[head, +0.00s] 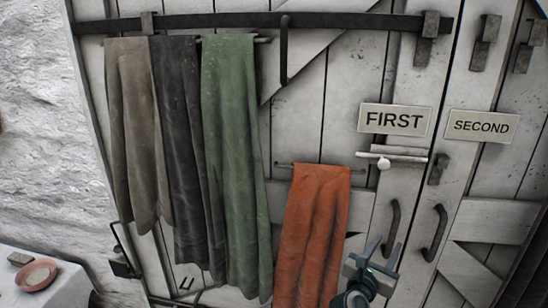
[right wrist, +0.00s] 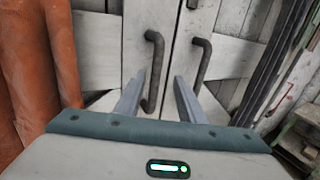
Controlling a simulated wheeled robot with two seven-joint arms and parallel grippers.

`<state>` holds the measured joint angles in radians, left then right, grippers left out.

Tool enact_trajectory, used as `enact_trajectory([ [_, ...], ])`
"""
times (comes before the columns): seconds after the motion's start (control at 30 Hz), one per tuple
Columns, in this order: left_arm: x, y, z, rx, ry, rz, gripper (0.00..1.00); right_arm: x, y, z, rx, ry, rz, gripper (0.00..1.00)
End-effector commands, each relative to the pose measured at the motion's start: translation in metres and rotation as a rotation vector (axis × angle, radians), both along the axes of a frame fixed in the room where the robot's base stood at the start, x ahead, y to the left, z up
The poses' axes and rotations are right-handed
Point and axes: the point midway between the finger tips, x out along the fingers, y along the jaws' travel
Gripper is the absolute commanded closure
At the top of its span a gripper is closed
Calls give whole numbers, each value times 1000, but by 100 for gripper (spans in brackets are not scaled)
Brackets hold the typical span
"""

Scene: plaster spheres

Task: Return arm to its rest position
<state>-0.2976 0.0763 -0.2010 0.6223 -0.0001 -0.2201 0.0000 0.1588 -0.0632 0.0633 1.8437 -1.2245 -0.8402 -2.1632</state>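My right gripper (head: 384,248) is low at the right of the head view, in front of the white plank doors and just right of the orange cloth. In the right wrist view the right gripper (right wrist: 159,77) has its two fingers apart with nothing between them. Beyond the fingers are two dark door handles, the left one (right wrist: 152,70) and the right one (right wrist: 199,62). A gap to the handles seems to show, but its depth is unclear. My left gripper is not in view.
An orange cloth (head: 314,225) hangs left of the right gripper. Green (head: 230,150), dark (head: 180,140) and beige (head: 137,130) cloths hang farther left. A small white ball (head: 384,163) sits below the FIRST sign (head: 394,120). A pink dish (head: 36,274) stands on a white-covered table.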

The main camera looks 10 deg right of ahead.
Motion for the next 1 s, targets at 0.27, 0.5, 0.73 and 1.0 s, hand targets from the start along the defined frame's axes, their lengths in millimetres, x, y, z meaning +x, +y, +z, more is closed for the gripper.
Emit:
enact_trajectory([
  [0.27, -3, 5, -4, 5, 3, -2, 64, 8, 14, -52, 109, -4, 59, 64],
  [0.5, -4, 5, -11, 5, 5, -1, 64, 11, 43, -156, 361, -13, 138, 64],
  [0.73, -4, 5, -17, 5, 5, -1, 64, -9, 74, -266, 654, -18, 156, 64],
  [1.0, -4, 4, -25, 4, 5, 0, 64, -61, 107, -388, 999, -22, 79, 64],
])
